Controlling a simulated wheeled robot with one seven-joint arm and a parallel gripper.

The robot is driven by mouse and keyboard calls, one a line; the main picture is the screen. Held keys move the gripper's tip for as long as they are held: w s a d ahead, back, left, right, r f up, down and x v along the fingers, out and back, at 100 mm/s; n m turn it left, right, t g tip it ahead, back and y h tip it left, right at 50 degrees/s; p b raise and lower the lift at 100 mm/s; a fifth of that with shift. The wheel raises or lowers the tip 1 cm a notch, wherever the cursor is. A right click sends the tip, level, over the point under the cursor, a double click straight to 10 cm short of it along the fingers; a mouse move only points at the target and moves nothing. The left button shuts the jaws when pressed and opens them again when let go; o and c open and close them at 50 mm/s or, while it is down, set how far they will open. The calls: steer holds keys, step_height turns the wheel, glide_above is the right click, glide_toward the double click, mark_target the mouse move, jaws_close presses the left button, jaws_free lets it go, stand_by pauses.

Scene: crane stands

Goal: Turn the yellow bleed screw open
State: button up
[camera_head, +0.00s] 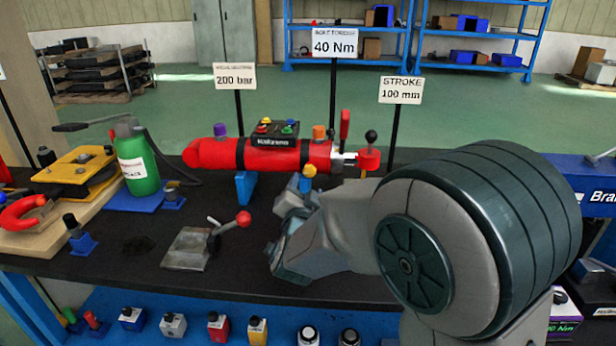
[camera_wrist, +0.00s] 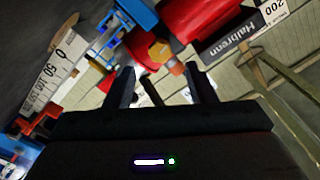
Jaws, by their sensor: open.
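The yellow bleed screw (camera_head: 310,170) shows as a small yellow knob below the right part of the red cylinder (camera_head: 272,160), just above my arm's end. In the wrist view the yellow-orange screw head (camera_wrist: 159,51) sits by the cylinder (camera_wrist: 195,18), beyond my fingertips. My gripper (camera_wrist: 161,78) is open, with a finger on each side of the line to the screw. Nothing is between the fingers, and they appear apart from the screw. In the head view my own wrist hides the fingertips.
A blue support (camera_head: 246,187) stands under the cylinder. A red-handled lever (camera_head: 243,218) lies left of my wrist. A green bottle (camera_head: 137,160) stands further left. A white scale (camera_wrist: 55,72) shows in the wrist view. Sign posts rise behind the cylinder.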

mark_target(309, 173)
steer(key=w, duration=0.6)
steer(key=shift+w+d, duration=0.1)
steer(key=shift+w, duration=0.1)
steer(key=shift+c, duration=0.3)
steer(key=c, duration=0.9)
